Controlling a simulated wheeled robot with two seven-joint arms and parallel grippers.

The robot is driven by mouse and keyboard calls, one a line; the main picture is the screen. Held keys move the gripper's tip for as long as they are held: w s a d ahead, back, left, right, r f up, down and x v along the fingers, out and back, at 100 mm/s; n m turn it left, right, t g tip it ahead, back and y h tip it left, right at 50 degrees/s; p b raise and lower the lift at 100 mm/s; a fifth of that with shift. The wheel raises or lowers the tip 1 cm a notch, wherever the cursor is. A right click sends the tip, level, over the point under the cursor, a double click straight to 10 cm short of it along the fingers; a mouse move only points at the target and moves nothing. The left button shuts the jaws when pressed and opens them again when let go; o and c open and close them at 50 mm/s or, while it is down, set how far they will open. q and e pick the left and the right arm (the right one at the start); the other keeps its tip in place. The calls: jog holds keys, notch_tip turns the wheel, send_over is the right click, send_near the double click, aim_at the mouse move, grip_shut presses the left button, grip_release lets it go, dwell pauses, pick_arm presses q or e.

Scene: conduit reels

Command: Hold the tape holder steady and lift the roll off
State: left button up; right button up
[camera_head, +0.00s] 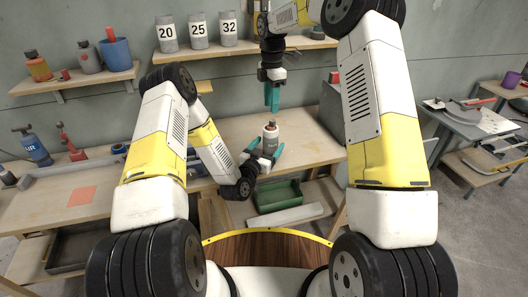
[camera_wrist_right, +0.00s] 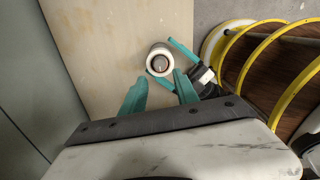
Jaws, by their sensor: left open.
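The tape holder with its roll stands upright on the wooden bench. In the head view the white roll (camera_head: 270,143) shows as a pale cylinder below the holder's dark top (camera_head: 270,126). In the right wrist view, from above, the roll (camera_wrist_right: 151,63) is a white ring around the holder's darker middle (camera_wrist_right: 160,63). My left gripper (camera_head: 266,147) is open, low at the bench's front edge, with its teal fingers on either side of the base; contact cannot be told. My right gripper (camera_head: 271,96) is open and empty above and behind it, fingers pointing down; its fingers also show in the wrist view (camera_wrist_right: 160,82).
The workbench (camera_head: 225,128) is clear around the holder. A green bin (camera_head: 278,196) sits below the bench front. Shelves with numbered canisters (camera_head: 198,31) hang on the wall behind. A grey cabinet (camera_head: 332,105) stands to the right.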

aim_at(271, 121)
pick_arm(q)
jog(key=shift+x, duration=1.2)
jog(key=c, duration=1.7)
pick_arm(e)
jog(key=o, duration=0.7)
jog(key=m, duration=0.5)
pick_arm(q)
jog(key=shift+a, duration=0.1)
pick_arm(e)
jog(key=m, duration=0.4)
jog(key=shift+m, duration=0.3)
jog(key=m, duration=0.9)
jog(key=shift+f+m, duration=0.15)
jog(key=shift+m, duration=0.25)
jog(key=shift+f, duration=4.95)
